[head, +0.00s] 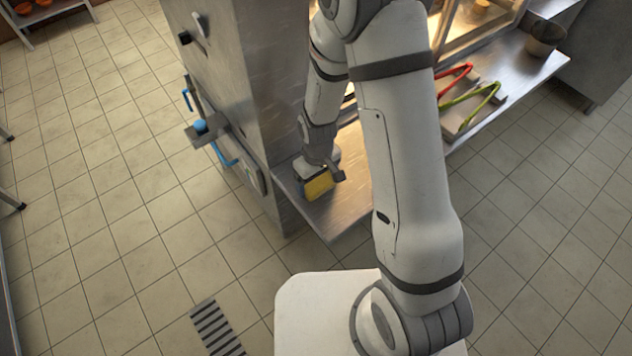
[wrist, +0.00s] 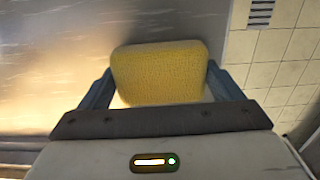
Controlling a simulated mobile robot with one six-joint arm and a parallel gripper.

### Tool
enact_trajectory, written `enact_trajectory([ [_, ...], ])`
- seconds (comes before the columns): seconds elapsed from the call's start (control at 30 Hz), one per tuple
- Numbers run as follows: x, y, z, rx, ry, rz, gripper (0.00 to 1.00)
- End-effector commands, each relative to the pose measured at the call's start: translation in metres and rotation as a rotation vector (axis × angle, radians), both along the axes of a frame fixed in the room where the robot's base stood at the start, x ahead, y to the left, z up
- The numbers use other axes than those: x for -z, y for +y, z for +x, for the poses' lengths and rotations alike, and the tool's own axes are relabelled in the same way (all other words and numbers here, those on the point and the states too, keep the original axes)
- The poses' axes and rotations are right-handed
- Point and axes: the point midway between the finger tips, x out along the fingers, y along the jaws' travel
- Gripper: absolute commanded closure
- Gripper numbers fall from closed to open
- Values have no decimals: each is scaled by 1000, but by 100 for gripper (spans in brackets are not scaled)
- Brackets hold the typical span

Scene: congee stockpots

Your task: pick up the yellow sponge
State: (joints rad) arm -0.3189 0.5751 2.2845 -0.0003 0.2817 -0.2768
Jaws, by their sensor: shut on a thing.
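The yellow sponge (head: 319,186) is in my gripper (head: 322,178), over the left end of the steel shelf (head: 345,205). In the wrist view, the sponge (wrist: 160,73) sits between the two fingers of my gripper (wrist: 158,88), with a finger against each side. My gripper is shut on it. The sponge is close to the shelf surface; I cannot tell whether it touches it.
A steel cabinet (head: 240,75) with blue-handled fittings (head: 203,127) stands just left of the shelf. Red tongs (head: 457,80) and green tongs (head: 475,98) lie farther right, and a dark bowl (head: 545,37) stands beyond them. The tiled floor (head: 90,200) at left is mostly clear.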

Motion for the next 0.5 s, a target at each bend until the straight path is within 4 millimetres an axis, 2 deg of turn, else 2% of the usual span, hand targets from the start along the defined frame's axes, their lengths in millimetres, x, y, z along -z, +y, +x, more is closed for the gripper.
enact_trajectory([
  [0.03, 0, 0, 0, 0, 0, 0, 32],
  [0.13, 0, 0, 0, 0, 0, 0, 40],
  [0.33, -2, 0, 0, 1, 0, 0, 40],
  [0.5, -23, 0, 1, 1, -4, 1, 40],
])
